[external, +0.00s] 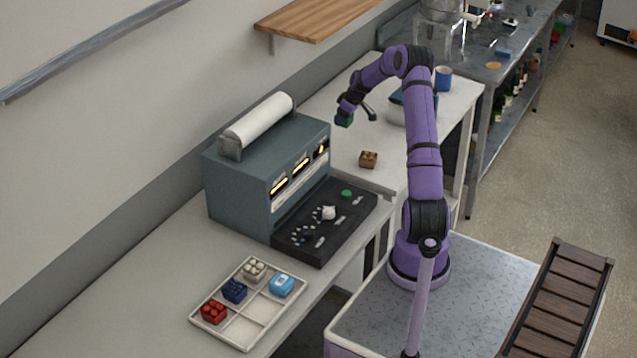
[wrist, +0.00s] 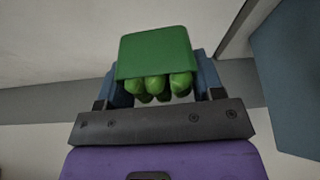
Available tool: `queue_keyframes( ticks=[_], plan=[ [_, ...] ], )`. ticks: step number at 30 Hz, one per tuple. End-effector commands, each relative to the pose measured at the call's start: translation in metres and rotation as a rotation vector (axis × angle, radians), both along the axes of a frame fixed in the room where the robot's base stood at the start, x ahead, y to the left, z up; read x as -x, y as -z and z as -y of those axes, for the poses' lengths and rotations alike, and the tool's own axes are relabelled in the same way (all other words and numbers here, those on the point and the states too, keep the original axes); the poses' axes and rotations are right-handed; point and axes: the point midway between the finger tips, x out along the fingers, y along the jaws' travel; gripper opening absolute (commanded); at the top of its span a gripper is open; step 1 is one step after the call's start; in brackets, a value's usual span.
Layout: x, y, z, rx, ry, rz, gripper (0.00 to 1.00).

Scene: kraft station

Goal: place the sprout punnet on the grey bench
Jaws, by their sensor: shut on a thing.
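The sprout punnet is a small green box with rounded green sprouts showing at its open side in the wrist view (wrist: 155,52). My gripper (wrist: 155,88) is shut on it, with one finger on each side. In the external view the punnet (external: 344,120) is a small dark green shape at the tip of my gripper (external: 347,111). It is held in the air above the pale counter, behind the machine. The grey bench (external: 478,68) appears to be the metal one at the back right, away from my gripper.
A brown punnet (external: 368,159) sits on the pale counter (external: 385,182). A dark blue container (external: 399,108) and a blue mug (external: 443,78) stand behind my arm. The grey-blue machine (external: 240,185) is at left. A divided tray (external: 245,329) holds coloured items. A wooden shelf (external: 315,17) hangs above.

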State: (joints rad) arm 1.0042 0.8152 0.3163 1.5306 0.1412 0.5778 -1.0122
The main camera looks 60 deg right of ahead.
Motion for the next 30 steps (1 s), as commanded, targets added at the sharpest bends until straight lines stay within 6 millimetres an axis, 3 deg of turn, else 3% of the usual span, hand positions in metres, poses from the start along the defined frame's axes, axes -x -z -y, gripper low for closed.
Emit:
queue_keyframes(
  ticks=[6,11,21,30],
  plan=[
    [0.002,-0.005,0.001,0.001,0.007,0.001,0.38],
    [0.018,-0.027,0.007,0.005,0.067,0.001,0.38],
    [0.095,-0.12,0.022,0.007,0.364,0.002,0.38],
    [0.168,-0.195,0.02,0.005,0.644,0.004,0.38]
  ],
)
